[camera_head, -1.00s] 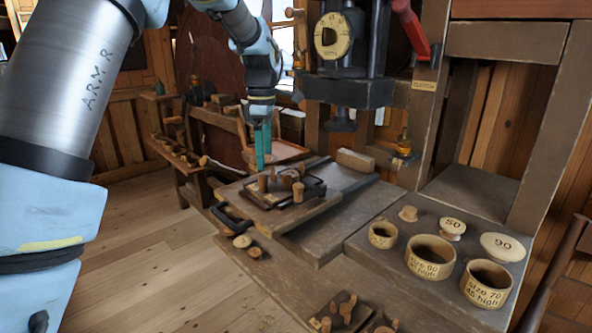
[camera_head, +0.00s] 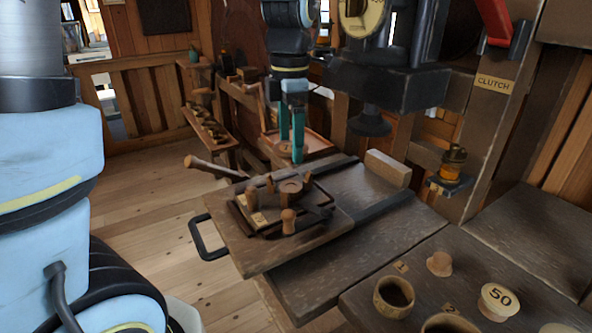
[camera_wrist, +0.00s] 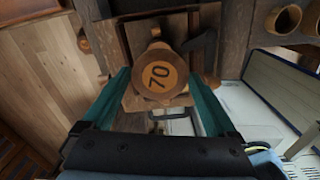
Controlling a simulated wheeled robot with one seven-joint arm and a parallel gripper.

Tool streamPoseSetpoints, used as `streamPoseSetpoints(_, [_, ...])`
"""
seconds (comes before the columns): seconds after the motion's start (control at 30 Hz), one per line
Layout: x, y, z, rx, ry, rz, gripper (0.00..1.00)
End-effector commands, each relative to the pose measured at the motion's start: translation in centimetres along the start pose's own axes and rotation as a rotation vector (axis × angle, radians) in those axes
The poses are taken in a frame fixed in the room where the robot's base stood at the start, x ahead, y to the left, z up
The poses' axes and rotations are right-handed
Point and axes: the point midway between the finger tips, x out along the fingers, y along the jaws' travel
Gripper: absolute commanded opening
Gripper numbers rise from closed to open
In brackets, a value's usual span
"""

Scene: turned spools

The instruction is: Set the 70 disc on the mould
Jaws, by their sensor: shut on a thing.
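The 70 disc (camera_wrist: 158,75) is a round wooden piece marked "70". In the wrist view it shows face-on between the teal fingertips of my gripper (camera_wrist: 158,79). In the head view my gripper (camera_head: 292,152) points down, with its fingertips just above the board, and the disc cannot be made out between them. A round wooden piece (camera_head: 290,187), which may be the mould, sits on a dark tray (camera_head: 244,224) on the board, below my fingertips. In the wrist view the disc hides what lies under it.
The press head (camera_head: 370,122) hangs behind right. The 50 disc (camera_head: 498,300) and a cup (camera_head: 393,297) stand on the bench.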

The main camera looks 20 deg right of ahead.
Motion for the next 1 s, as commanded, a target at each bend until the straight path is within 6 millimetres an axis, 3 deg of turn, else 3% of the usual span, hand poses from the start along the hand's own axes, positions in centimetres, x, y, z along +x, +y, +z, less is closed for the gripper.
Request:
streamPoseSetpoints(0.13, [2.7, 0.0, -0.1, 0.001, 0.004, -0.004, 0.40])
streamPoseSetpoints(0.53, [7.3, 0.0, 0.0, 0.002, 0.003, -0.002, 0.40])
streamPoseSetpoints(1.0, [8.3, 0.0, 0.0, 0.003, 0.001, -0.001, 0.40])
